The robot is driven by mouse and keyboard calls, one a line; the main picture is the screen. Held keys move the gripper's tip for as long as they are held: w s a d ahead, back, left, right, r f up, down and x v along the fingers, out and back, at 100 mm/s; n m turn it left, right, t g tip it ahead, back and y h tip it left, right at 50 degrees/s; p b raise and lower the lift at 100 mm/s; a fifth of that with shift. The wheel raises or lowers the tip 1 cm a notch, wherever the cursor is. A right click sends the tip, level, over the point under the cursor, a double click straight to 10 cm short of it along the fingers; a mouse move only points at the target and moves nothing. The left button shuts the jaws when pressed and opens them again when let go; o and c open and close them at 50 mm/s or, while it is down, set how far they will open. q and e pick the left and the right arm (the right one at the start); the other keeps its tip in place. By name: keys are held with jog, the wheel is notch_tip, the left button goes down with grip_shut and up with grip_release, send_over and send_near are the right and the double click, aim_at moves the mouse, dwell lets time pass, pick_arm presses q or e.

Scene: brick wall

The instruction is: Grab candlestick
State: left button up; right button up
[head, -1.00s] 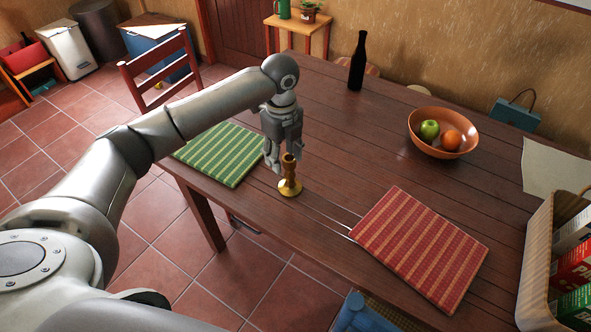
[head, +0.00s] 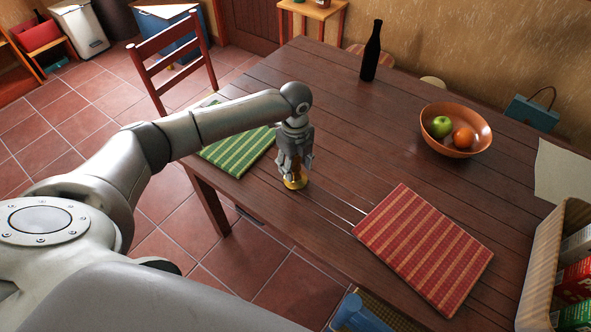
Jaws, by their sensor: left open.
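The brass candlestick (head: 296,183) stands upright on the wooden table near its front left edge. Only its round golden base shows; its stem is hidden behind or between the fingers. My left gripper (head: 294,172) points down right over the candlestick, with its fingers open at the stem. I cannot tell whether the fingers touch it. My right gripper is not in view.
A green striped placemat (head: 238,150) lies left of the candlestick and a red one (head: 424,249) lies right. The table's middle (head: 340,125) is clear.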

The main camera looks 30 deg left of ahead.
pick_arm(q)
jog(key=shift+f, duration=0.85)
jog(key=shift+c, duration=0.5)
grip_shut()
jog(key=shift+r, duration=0.1)
